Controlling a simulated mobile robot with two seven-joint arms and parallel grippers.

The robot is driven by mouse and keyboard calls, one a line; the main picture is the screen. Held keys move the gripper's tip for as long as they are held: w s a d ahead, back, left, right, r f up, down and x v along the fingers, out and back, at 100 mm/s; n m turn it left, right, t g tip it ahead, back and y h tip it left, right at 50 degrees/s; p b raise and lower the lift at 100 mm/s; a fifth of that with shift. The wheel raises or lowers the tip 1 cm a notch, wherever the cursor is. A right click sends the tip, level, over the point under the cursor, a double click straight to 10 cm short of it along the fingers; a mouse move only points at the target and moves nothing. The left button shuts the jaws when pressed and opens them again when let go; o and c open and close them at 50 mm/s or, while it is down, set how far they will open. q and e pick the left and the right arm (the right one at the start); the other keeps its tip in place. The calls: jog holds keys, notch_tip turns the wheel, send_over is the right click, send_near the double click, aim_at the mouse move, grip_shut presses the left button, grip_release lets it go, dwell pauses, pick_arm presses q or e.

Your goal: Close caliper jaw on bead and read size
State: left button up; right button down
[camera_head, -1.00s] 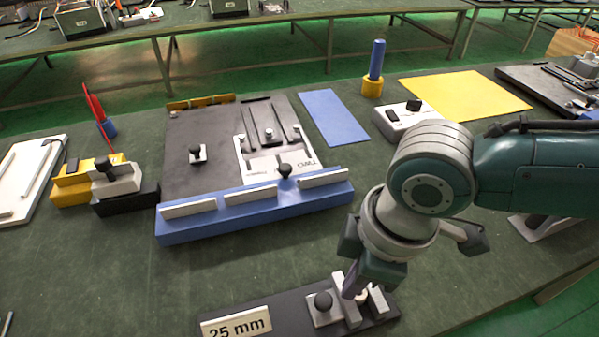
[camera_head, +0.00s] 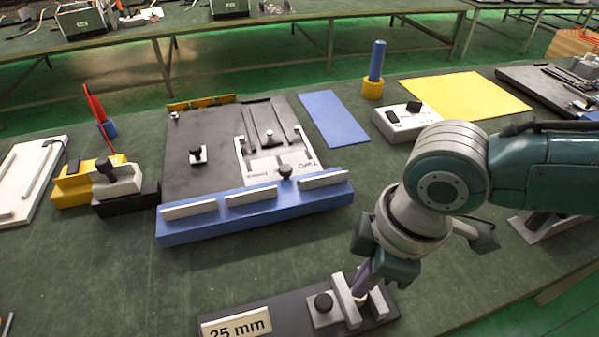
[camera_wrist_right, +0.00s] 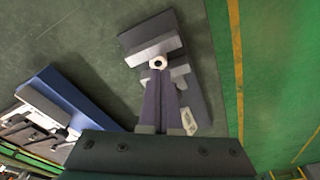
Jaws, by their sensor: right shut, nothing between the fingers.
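The caliper is a dark base (camera_head: 285,311) with a "25 mm" label (camera_head: 238,328) at its left end, at the bottom of the head view. The small whitish bead shows best in the right wrist view (camera_wrist_right: 158,62), between grey jaw parts and just beyond my fingertips. My right gripper (camera_head: 361,287) is shut and empty, its fingers pointing down at the jaws. Contact with the bead cannot be told. My left gripper is not in view.
A black plate with a blue front rail (camera_head: 255,214) lies behind the caliper. A yellow-and-grey fixture (camera_head: 117,180) is at left, and a white box with a knob (camera_head: 405,122) at right.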

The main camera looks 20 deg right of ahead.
jog(key=shift+d, duration=0.65)
jog(key=shift+d, duration=0.35)
dwell(0.4)
dwell(0.9)
notch_tip(320, 180, up, 5)
jog(key=p, duration=0.5)
jog(key=shift+r+p, duration=0.95)
jog(key=shift+p, duration=0.25)
jog(key=shift+a, duration=0.1)
